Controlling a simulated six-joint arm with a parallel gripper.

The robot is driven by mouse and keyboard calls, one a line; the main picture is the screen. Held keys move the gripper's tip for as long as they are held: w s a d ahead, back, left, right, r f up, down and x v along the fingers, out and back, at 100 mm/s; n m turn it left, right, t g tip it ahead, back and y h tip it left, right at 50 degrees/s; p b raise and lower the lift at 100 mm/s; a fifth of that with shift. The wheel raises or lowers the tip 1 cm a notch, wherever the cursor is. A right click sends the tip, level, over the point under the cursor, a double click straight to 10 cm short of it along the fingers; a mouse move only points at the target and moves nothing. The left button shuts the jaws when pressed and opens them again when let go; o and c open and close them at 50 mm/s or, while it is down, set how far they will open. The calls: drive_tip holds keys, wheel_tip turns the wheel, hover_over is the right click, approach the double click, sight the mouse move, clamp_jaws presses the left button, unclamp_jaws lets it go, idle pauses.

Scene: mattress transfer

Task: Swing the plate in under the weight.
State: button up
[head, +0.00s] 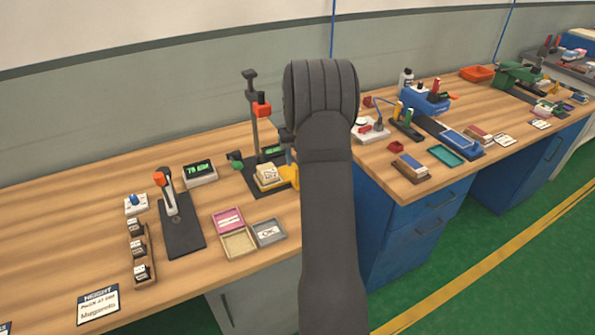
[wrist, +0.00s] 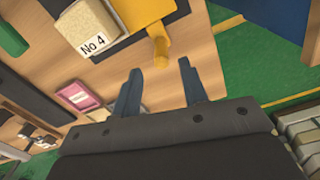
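The yellow plate (head: 290,174) sits low at the tall stand (head: 252,115), partly hidden by my arm in the head view. In the wrist view the yellow plate (wrist: 125,14) has an upright yellow peg (wrist: 158,45) at its edge. A beige block (wrist: 88,24) labelled No 4 lies beside the plate; it also shows on the stand's base in the head view (head: 267,174). My gripper (wrist: 160,64) is open and empty, its two blue-grey fingers pointing toward the peg, apart from it. I cannot tell which part of the stand is the weight.
A green-lit display (head: 200,171) and a black press (head: 181,226) with an orange top stand to the left. Pink, tan and grey trays (head: 269,233) lie in front of the stand. Left of the stand the bench (head: 60,205) has bare wood. A second bench stands right.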

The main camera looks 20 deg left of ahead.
wheel_tip(320, 180, up, 9)
idle(0.3)
wheel_tip(320, 180, down, 17)
drive_tip(key=shift+f, duration=0.15)
idle(0.7)
